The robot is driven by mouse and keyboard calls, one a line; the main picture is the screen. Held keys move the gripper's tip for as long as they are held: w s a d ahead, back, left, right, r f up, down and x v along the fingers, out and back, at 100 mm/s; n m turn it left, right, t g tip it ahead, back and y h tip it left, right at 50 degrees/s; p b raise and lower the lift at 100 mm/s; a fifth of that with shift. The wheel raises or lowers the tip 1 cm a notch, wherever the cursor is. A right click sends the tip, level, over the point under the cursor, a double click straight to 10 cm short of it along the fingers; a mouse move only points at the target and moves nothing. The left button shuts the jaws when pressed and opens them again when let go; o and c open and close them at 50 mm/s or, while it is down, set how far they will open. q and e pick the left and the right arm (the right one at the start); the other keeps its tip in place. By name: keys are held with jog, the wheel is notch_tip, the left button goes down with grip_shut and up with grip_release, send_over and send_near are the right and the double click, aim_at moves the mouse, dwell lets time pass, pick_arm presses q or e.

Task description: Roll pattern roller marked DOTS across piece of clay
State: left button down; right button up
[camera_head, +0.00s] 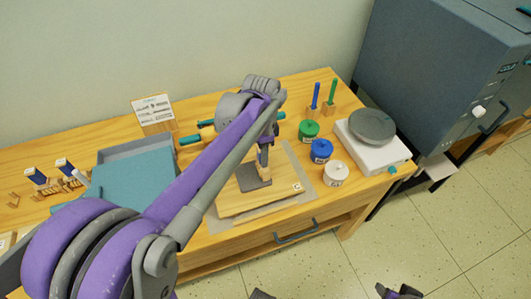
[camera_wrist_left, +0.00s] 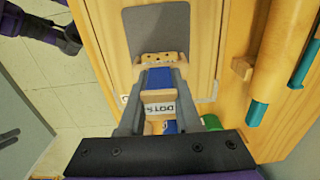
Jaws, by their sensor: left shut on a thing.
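The grey clay slab (camera_head: 252,178) lies on a wooden board (camera_head: 262,204) on the table; it also shows at the top of the left wrist view (camera_wrist_left: 160,25). My left gripper (camera_head: 263,158) is over the clay, shut on the pattern roller, whose DOTS label (camera_wrist_left: 160,108) shows between the fingers. The roller's pale dotted drum (camera_wrist_left: 162,58) overlaps one edge of the clay in the left wrist view; I cannot tell whether it touches. The arm hides part of the clay in the head view. My right gripper (camera_head: 400,292) is only partly visible at the bottom edge; its jaws are unclear.
Green (camera_head: 309,130), blue (camera_head: 321,150) and white (camera_head: 335,173) jars stand right of the board. Beyond them is a scale (camera_head: 396,158). Teal-handled rolling pins (camera_head: 191,139) lie behind, and a teal-lined tray (camera_head: 112,187) is at left. A grey kiln (camera_head: 440,70) stands at right.

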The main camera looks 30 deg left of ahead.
pick_arm(q)
jog(key=shift+s+a+f, duration=0.1)
jog(key=shift+s+f, duration=0.05)
jog(key=shift+s, duration=0.05)
jog(key=shift+s+a, duration=0.45)
jog(key=shift+s, duration=0.05)
jog(key=shift+s+a+r+p, duration=0.2)
jog(key=shift+s+a+p, duration=0.15)
jog(key=shift+s+a, duration=0.2)
